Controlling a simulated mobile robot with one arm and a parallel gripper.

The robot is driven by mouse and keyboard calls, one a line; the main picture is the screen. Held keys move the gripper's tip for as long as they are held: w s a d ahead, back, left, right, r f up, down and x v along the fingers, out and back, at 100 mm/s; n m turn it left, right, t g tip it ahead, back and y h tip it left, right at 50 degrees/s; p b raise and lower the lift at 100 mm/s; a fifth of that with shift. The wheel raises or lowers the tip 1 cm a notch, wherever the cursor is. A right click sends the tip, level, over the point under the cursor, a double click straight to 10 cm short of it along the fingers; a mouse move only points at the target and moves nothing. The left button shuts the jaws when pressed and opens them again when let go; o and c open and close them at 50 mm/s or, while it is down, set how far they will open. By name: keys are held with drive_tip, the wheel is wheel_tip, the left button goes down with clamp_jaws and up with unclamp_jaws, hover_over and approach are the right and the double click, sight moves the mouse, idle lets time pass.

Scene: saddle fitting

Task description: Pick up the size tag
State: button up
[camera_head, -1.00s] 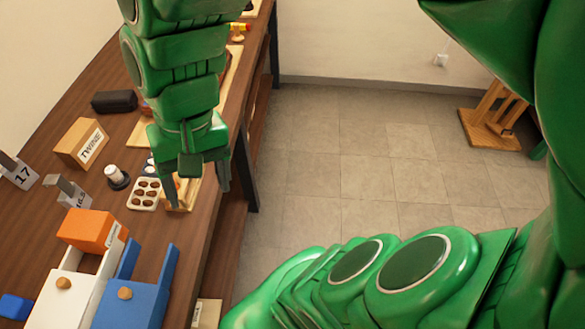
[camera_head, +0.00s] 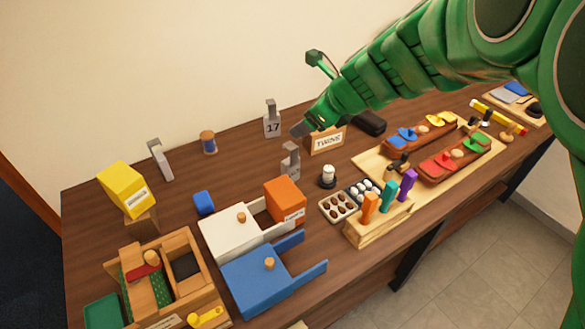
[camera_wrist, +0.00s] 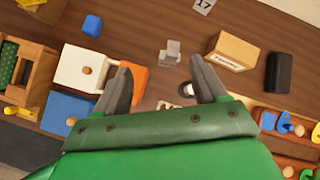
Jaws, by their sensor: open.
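Three grey size tags stand on the brown table. One tag (camera_head: 272,124) reads 17 and stands near the back; its numbered face also shows at the top of the wrist view (camera_wrist: 204,5). A second tag (camera_head: 290,164) stands nearer, its number too small to read now; it shows in the wrist view (camera_wrist: 170,54) beyond and between my fingertips. A third tag (camera_head: 160,161) stands at the back left, with no number legible. My gripper (camera_wrist: 163,80) is open and empty, above the table; in the head view its end (camera_head: 303,128) overlaps the space between the first two tags.
A twine box (camera_head: 326,140) and a black case (camera_head: 369,123) stand right of the tags. Bare wood lies left of the nearer tag.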

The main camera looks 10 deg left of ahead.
drive_tip(key=w+a+m+t, duration=0.1)
drive_tip(key=w+a+m, duration=0.1)
drive_tip(key=w+m, duration=0.2)
approach(295, 165)
drive_tip(key=x, duration=0.4)
drive_tip(key=shift+w+a, duration=0.2)
drive_tip(key=shift+a, duration=0.25)
drive_tip(key=shift+x, duration=1.3)
drive_tip(key=shift+d+f+x, duration=0.1)
drive_tip(key=shift+x, duration=0.65)
drive_tip(key=shift+d+f+x, duration=0.1)
drive_tip(key=shift+x, duration=1.7)
drive_tip(key=shift+s, duration=0.1)
drive_tip(key=c, duration=0.8)
drive_tip(key=shift+r, duration=0.1)
